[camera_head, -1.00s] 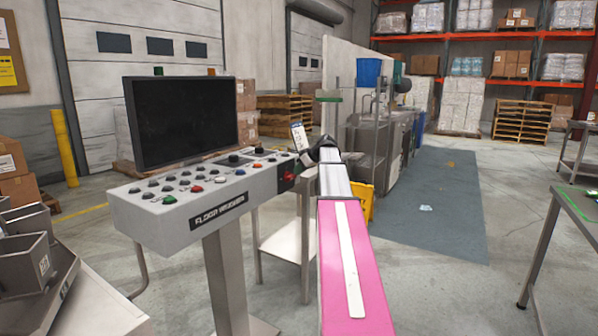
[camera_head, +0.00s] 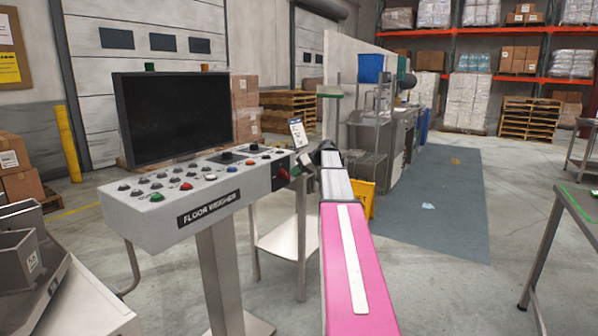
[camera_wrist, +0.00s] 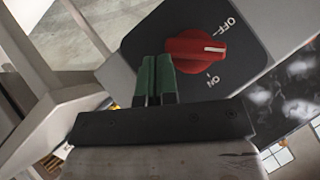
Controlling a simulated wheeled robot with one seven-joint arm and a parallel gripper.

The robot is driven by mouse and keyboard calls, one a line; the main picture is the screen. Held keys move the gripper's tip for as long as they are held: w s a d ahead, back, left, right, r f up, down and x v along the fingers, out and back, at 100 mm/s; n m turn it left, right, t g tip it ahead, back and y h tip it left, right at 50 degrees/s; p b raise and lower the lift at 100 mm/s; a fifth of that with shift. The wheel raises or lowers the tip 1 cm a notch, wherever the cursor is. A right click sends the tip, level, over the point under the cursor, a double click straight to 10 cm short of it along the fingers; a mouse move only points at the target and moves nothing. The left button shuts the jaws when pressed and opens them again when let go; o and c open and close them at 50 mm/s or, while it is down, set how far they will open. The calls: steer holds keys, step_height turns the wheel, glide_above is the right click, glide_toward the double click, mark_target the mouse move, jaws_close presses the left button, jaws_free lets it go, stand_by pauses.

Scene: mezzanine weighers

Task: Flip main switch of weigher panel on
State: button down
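The weigher panel (camera_head: 145,214) is a grey sloped console labelled "FLOOR WEIGHER" on a post. At its right end is a black plate (camera_wrist: 262,28) with a red rotary switch (camera_wrist: 193,52); the switch also shows small in the head view (camera_head: 283,174). In the wrist view the knob's white mark points right, between the OFF and ON labels. My gripper (camera_wrist: 155,78) has its green fingers shut together, with nothing seen between them. They are just left of the knob in the wrist view; whether they touch it is unclear.
A dark monitor (camera_head: 172,115) stands behind the panel's buttons. A small tagged card (camera_head: 298,132) stands near the panel's right end. A metal stand (camera_head: 283,243) is beside the post.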

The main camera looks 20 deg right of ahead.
steer(key=shift+s+a+f, duration=0.1)
steer(key=shift+a+f, duration=0.05)
steer(key=shift+f, duration=0.5)
steer(key=shift+s+a+f, duration=0.1)
steer(key=shift+f, duration=0.5)
steer(key=shift+w, duration=0.1)
stand_by(0.7)
